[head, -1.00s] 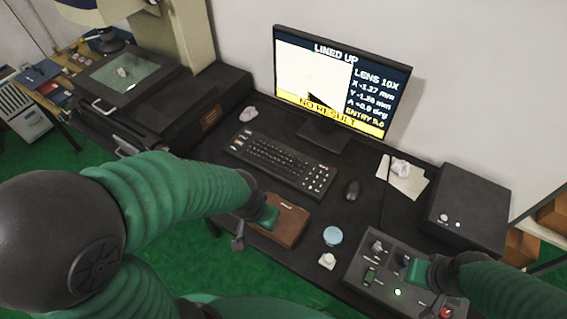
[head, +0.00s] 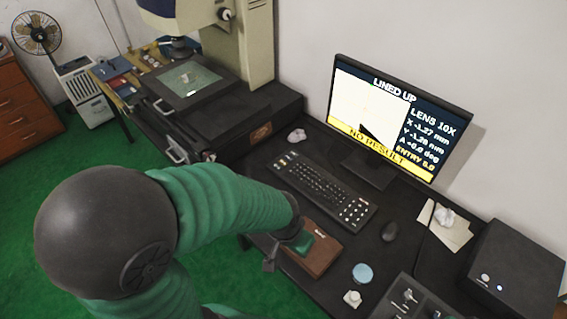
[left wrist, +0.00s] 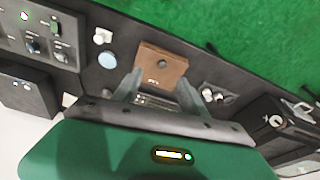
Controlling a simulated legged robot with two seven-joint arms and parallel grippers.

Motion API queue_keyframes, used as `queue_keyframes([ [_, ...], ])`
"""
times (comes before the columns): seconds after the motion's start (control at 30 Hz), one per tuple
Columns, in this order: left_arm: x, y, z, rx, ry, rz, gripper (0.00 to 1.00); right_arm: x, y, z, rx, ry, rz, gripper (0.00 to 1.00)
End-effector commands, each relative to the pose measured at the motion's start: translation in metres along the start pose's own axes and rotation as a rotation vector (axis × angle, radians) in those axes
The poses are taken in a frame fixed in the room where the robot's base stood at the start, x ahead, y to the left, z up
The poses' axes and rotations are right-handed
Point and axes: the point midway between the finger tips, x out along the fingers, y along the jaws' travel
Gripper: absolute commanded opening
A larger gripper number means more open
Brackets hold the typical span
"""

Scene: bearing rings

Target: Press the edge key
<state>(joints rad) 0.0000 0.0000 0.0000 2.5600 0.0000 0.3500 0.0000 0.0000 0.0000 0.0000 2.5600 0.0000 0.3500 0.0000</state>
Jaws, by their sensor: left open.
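The black keyboard (head: 318,188) lies on the dark bench in front of the monitor (head: 398,120). I cannot tell which key is the edge key; the lettering is too small. The screen reads "LINED UP", "LENS 10X" and a yellow "NO RESULT" bar. My left gripper (head: 284,252) hangs over the brown case at the bench's front edge, short of the keyboard. In the left wrist view my left gripper (left wrist: 158,90) has its fingers apart, nothing between them. A strip of keyboard (left wrist: 155,100) shows there past the brown case. My right gripper is out of view.
The brown case (head: 322,262) lies in front of the keyboard. To its right are a blue round lid (head: 362,273), a mouse (head: 390,231) and a control panel (head: 412,296). A measuring machine (head: 235,110) stands at the left, a black box (head: 515,262) at the right.

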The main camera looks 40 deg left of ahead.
Motion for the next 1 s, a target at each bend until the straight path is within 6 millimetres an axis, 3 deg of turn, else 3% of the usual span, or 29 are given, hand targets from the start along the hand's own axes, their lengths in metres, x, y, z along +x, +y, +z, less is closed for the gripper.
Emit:
queue_keyframes([
  [0.17,0.0,0.0,0.0,0.0,0.0,0.0,0.47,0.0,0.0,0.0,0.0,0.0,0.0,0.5],
  [0.53,0.0,0.0,0.0,0.0,0.0,0.0,0.0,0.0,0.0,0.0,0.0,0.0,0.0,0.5],
  [1.0,0.0,0.0,0.0,0.0,0.0,0.0,0.0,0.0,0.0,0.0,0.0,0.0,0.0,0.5],
])
